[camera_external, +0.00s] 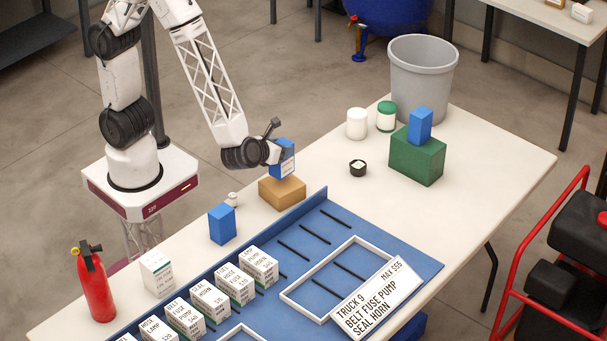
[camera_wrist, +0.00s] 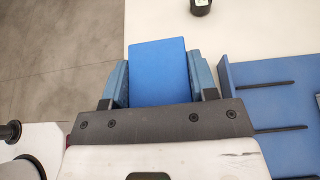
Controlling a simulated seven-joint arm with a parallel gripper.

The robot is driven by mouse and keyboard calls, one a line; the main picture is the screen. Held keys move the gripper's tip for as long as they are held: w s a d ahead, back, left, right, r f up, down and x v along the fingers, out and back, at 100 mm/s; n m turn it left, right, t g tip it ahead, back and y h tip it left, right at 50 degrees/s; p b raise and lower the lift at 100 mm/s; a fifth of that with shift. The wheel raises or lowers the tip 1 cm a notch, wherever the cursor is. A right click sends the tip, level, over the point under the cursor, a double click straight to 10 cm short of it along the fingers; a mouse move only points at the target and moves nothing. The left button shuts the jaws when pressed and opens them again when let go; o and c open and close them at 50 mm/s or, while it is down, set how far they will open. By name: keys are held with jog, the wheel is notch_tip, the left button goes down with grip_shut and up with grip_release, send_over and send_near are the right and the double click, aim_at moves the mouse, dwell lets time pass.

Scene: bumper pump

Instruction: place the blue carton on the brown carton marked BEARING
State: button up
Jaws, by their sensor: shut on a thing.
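My gripper (camera_external: 276,156) is shut on a blue carton (camera_external: 284,165), upright with a pale label on one side. In the wrist view the blue carton (camera_wrist: 158,72) sits between the two fingers of my gripper (camera_wrist: 158,80). The brown carton (camera_external: 282,193) stands on the table directly below the held carton. The held carton's lower end is at the brown carton's top; I cannot tell whether they touch. No BEARING marking can be read. The brown carton is hidden in the wrist view.
Another blue carton (camera_external: 222,224) stands to the left on the table, beside a small white piece (camera_external: 232,199). A third blue carton (camera_external: 420,126) is on a green box (camera_external: 417,162). The blue tray's raised edge (camera_external: 300,209) runs close beside the brown carton. White cartons (camera_external: 259,264) stand in the tray.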

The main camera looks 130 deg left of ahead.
jog(key=shift+f, duration=1.75)
jog(key=shift+f, duration=0.1)
jog(key=o, duration=1)
jog(key=v, duration=1.2)
